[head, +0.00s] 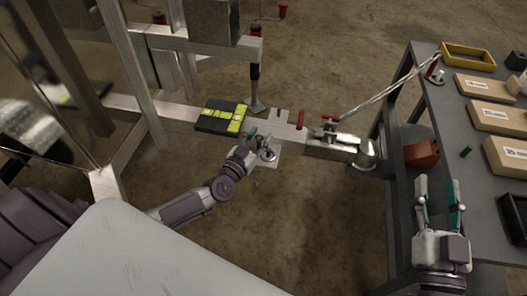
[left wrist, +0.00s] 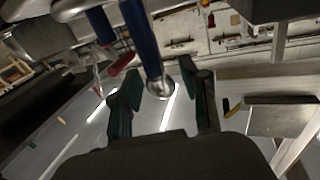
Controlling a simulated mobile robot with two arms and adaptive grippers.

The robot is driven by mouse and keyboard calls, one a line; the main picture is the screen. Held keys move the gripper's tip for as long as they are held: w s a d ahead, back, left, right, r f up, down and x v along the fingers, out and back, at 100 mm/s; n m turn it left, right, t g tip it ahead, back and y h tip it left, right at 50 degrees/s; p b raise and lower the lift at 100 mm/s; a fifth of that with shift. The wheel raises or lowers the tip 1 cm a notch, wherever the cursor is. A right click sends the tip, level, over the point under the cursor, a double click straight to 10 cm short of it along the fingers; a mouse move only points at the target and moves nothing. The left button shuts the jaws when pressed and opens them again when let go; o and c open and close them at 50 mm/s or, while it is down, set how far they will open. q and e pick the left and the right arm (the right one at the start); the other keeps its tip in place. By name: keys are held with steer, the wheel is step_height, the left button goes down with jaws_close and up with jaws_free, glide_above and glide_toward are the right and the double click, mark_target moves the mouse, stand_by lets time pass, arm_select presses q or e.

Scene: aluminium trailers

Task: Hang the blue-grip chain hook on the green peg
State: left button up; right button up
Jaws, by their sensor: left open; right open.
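My left gripper (head: 261,144) is open over the trailer tongue's plate. In the left wrist view its two green fingers (left wrist: 163,92) stand apart, with the silver end of a blue rod (left wrist: 146,45) between them. The rod may be the blue-grip chain hook; I see no grip on it, and its hook shape is not clear. My right gripper (head: 440,192) is open and empty at the bench's left edge. A small dark green piece (head: 466,152) is on the bench; I cannot tell whether it is the green peg.
A silver chain (head: 385,95) runs from near the trailer coupler (head: 366,153) up to a red-topped post (head: 433,68) on the bench. Cardboard boxes (head: 492,88) and a yellow tray (head: 468,47) fill the bench's right side. A black-and-yellow block (head: 222,118) lies on the tongue.

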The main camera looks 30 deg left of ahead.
arm_select(q)
steer(key=shift+c, duration=0.3)
jaws_close()
steer(key=shift+r, duration=0.15)
stand_by(0.3)
